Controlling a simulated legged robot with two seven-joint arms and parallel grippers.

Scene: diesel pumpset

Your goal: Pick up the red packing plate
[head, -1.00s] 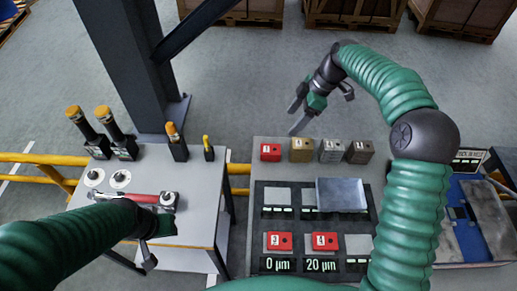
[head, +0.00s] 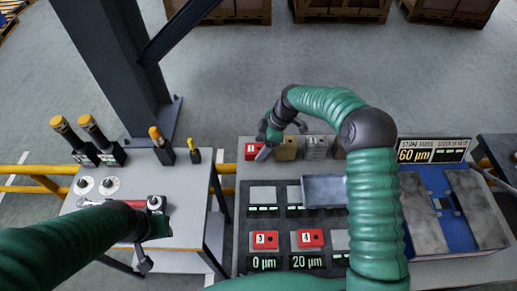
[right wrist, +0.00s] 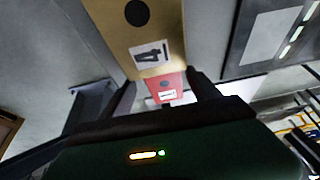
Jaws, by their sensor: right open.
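A red block (head: 250,150) with a white number label stands at the left end of a row at the back of the grey bench; it also shows in the right wrist view (right wrist: 166,88). A tan block (head: 286,148) stands next to it and looms close in the right wrist view (right wrist: 145,35). My right gripper (head: 262,153) is open and empty, low beside the red block's right side; in the right wrist view its fingers flank the red block in the picture. Contact cannot be told. My left gripper (head: 150,243) hangs by the left table; its jaws are unclear.
Two more red blocks (head: 265,240) (head: 311,238) lie on pads on the dark display panel. A grey metal tray (head: 323,190) sits at the panel's back. Grey and brown blocks continue the row. The left table (head: 190,205) holds yellow-capped tools. A blue station (head: 436,205) stands right.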

